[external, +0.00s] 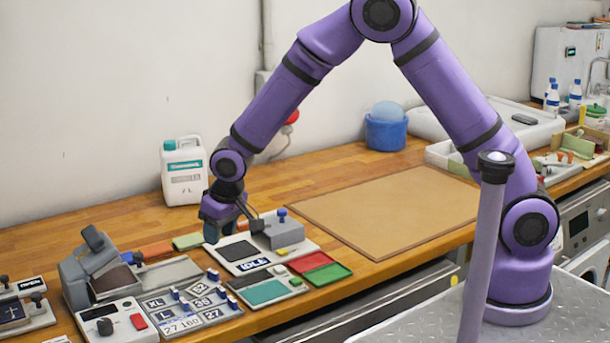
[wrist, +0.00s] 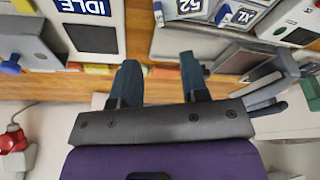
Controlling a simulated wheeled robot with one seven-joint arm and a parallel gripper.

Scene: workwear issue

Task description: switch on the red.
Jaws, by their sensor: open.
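My gripper (external: 226,222) hangs over the worktop behind the device with the IDLE label (external: 253,264). In the wrist view its two dark fingers (wrist: 160,85) are spread apart with nothing between them. A red plug-like fitting also shows in the wrist view (wrist: 13,141). My gripper touches none of them. I cannot tell which red is meant.
A white jug (external: 184,172) stands behind near the wall. A bare brown mat (external: 385,208) leaves free room at right. A blue tub (external: 386,133) stands farther back.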

